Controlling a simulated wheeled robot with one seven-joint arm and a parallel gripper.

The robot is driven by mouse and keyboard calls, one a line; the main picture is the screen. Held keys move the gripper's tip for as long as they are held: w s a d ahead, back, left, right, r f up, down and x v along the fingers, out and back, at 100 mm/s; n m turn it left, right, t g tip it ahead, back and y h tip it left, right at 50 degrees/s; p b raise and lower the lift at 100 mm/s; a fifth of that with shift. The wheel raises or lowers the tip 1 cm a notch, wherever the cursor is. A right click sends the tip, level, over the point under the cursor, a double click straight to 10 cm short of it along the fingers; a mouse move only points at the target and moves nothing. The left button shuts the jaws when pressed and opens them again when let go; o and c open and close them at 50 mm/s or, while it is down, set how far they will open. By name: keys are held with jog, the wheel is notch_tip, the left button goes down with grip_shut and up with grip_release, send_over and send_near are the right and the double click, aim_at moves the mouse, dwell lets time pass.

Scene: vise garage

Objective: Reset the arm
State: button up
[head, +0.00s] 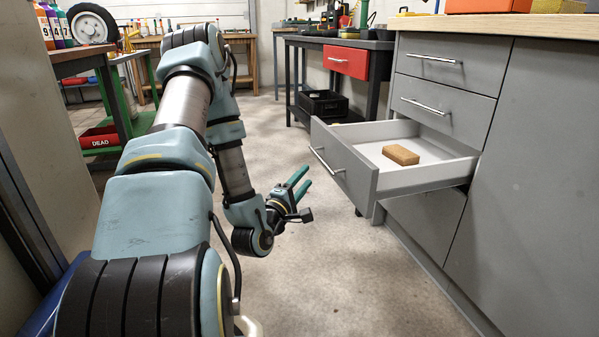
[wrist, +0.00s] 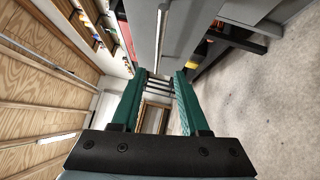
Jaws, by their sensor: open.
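My gripper (head: 298,184) has teal fingers and is open and empty. In the head view it hangs in free air over the floor, left of the open drawer (head: 345,168) and apart from it. My arm is bent, reaching forward and then down to the gripper. In the wrist view my gripper (wrist: 158,82) shows two parted fingers with nothing between them. That view is turned on its side.
A tan block (head: 401,154) lies in the pulled-out drawer of the grey cabinet (head: 520,150). A workbench with a red drawer (head: 346,62) and a black crate (head: 325,103) stand behind. A green-legged bench (head: 118,90) is at left. The floor (head: 330,270) around the gripper is clear.

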jog(key=s+a+r+m+g+y+p, duration=0.1)
jog(key=s+a+m+g+y+p, duration=0.2)
jog(key=a+m+g+y, duration=0.7)
jog(key=s+a+r+m+g, duration=0.2)
jog(key=s+r, duration=0.1)
jog(key=s, duration=0.4)
jog(key=s+a+r+m+g, duration=0.2)
jog(key=s+r, duration=0.2)
jog(key=s, duration=0.2)
notch_tip(320, 180, up, 38)
jog(key=s+p, duration=0.1)
jog(key=p, duration=3.8)
jog(key=shift+s+a+y, duration=0.2)
jog(key=shift+y, duration=0.1)
